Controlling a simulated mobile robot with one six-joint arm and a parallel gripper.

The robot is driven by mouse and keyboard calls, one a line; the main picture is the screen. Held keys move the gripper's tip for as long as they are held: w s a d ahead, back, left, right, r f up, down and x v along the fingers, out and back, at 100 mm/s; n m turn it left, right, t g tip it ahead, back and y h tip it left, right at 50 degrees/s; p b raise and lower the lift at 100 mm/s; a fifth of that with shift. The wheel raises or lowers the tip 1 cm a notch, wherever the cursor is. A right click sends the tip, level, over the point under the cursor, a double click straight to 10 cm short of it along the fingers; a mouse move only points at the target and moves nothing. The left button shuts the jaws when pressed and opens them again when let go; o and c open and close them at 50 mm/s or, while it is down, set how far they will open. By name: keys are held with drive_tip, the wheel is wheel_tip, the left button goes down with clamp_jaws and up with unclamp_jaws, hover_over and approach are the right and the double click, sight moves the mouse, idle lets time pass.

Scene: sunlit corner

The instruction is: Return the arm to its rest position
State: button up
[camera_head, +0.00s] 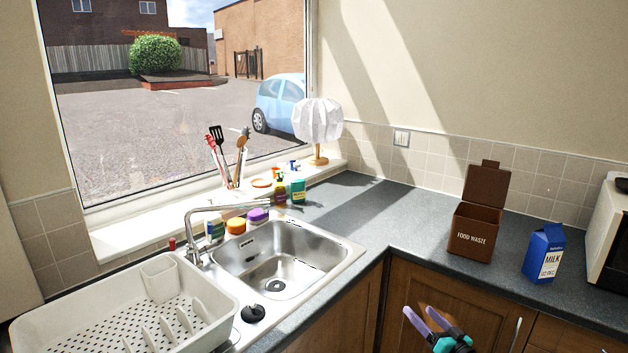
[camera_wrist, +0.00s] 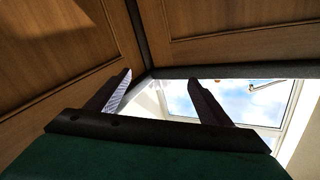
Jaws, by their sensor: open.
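My gripper (camera_head: 424,320) shows at the bottom of the head view, in front of the wooden cupboard doors and below the worktop edge. Its two purple-grey fingers are apart, with nothing between them. The wrist view shows my gripper (camera_wrist: 160,95) with its fingers spread and empty. Beyond them are wooden cupboard doors (camera_wrist: 230,20), the dark underside of the worktop edge and part of the bright window. Most of my arm is outside the head view.
The grey worktop (camera_head: 400,215) carries a brown food waste bin (camera_head: 474,232) with its lid up and a blue milk carton (camera_head: 543,253). A steel sink (camera_head: 280,270) and a white dish rack (camera_head: 120,315) lie to the left. A lamp (camera_head: 317,122) stands by the window.

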drive_tip(key=s+a+f+m+g+h, duration=0.2)
drive_tip(key=s+a+f+h, duration=0.3)
drive_tip(key=f, duration=0.7)
drive_tip(key=s+a+f+m+g+h, duration=0.1)
drive_tip(key=a+f+m+g+h, duration=0.15)
drive_tip(key=a+f, duration=0.65)
drive_tip(key=s+d+f+g+h, duration=0.15)
drive_tip(key=s+f+g, duration=0.55)
drive_tip(key=s+f, duration=0.85)
drive_tip(key=s+a+n+g+y, duration=0.1)
drive_tip(key=s+g, duration=0.4)
drive_tip(key=s, duration=0.7)
drive_tip(key=s+a+n+g, duration=0.3)
drive_tip(key=s+g, duration=0.3)
drive_tip(key=s, duration=0.7)
drive_tip(key=shift+a+f+y, duration=0.15)
drive_tip(key=shift+f+y, duration=0.15)
drive_tip(key=shift+y, duration=0.1)
drive_tip(key=shift+n, duration=0.25)
